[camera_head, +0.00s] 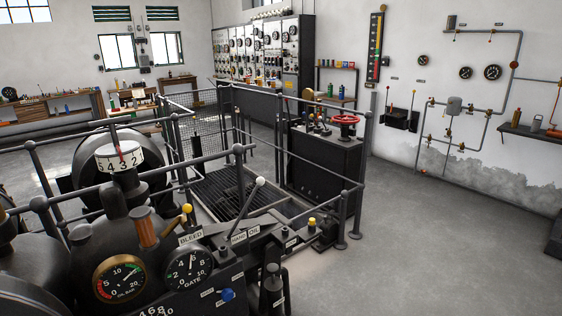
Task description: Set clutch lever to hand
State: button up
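A dark lever with a pale round knob (259,182) stands on the machine in the foreground. It leans up and to the right from its base beside two plates, a HAND plate (238,237) and an OIL plate (254,230). This looks like the clutch lever, but no label naming it can be read. I cannot tell which plate its position corresponds to. A shorter lever with a yellow knob (187,208) stands to its left, by the BLEED plate (191,237). My gripper is not in view.
Dark railings (245,150) cross in front of the machine and around a floor grating (225,190). Gauges (187,269) and a blue knob (227,295) sit on the near machine. A red handwheel (347,119) tops a cabinet behind. Open floor (430,240) lies at the right.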

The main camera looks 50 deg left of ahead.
aim_at(260, 181)
jog(key=i+j+u, duration=0.15)
jog(key=i+u, duration=0.8)
jog(key=i+l+u, duration=0.3)
jog(key=i+u, duration=0.35)
jog(key=u, duration=0.25)
jog(key=i+u, duration=0.15)
jog(key=u, duration=0.35)
jog(key=i+l+u, duration=0.15)
jog(key=u, duration=0.3)
jog(key=i+l+u, duration=0.2)
jog(key=u, duration=0.3)
jog(key=i+l+u, duration=0.1)
jog(key=u, duration=2.25)
